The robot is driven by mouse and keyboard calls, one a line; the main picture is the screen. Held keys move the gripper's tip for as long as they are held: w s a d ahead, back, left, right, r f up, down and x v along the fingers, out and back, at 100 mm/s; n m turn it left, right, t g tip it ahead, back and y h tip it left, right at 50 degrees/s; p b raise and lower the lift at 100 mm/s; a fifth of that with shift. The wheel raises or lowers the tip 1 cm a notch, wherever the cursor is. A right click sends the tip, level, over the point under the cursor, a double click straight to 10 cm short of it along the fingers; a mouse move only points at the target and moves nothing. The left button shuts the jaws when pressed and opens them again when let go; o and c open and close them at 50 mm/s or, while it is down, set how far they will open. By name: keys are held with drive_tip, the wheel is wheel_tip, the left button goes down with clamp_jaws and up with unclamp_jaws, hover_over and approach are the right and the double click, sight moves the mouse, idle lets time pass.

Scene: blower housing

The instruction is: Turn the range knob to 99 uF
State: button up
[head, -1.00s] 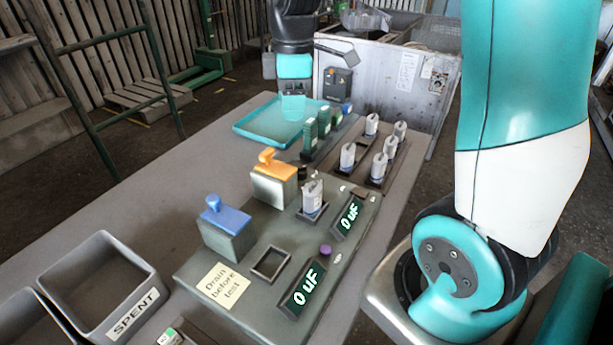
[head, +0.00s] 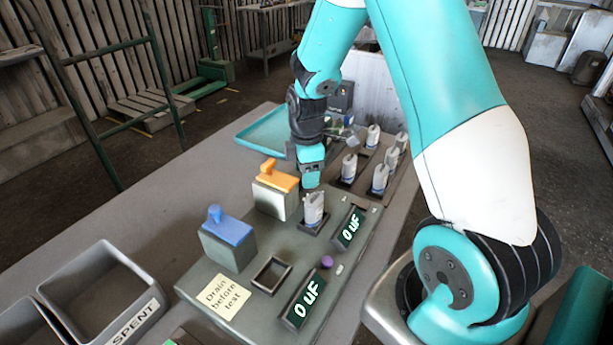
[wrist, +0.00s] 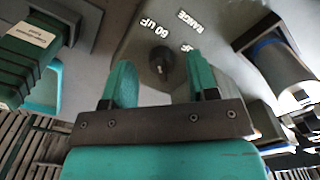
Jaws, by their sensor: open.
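The range knob (wrist: 160,62) is a small black round knob on the grey panel (wrist: 140,22) in the wrist view. Labels "60 UF" and "RANGE" are printed beside it; another label ending in "F" is partly hidden by a finger. My gripper (wrist: 158,72) is open, with one teal finger on each side of the knob and gaps visible between. I cannot tell how deep the fingertips reach. In the head view my gripper (head: 311,178) points down beside the orange-handled box (head: 276,190) and hides the knob. Two displays (head: 350,228) (head: 303,299) read "0 uF".
A capacitor (head: 313,210) stands in a socket close to my gripper. A blue-handled box (head: 229,238), an empty square socket (head: 271,275) and a purple button (head: 327,262) are nearer. More capacitors (head: 380,178) stand behind right. A teal tray (head: 262,135) lies behind; a SPENT bin (head: 135,325) is front left.

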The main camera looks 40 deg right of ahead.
drive_tip(key=shift+f, duration=1)
drive_tip(key=c, duration=0.9)
drive_tip(key=shift+m, duration=0.3)
drive_tip(key=m, duration=0.4)
drive_tip(key=shift+s+a, duration=0.15)
drive_tip(key=m, duration=0.5)
drive_tip(key=shift+a+m+p, duration=0.25)
drive_tip(key=shift+m+p, duration=0.15)
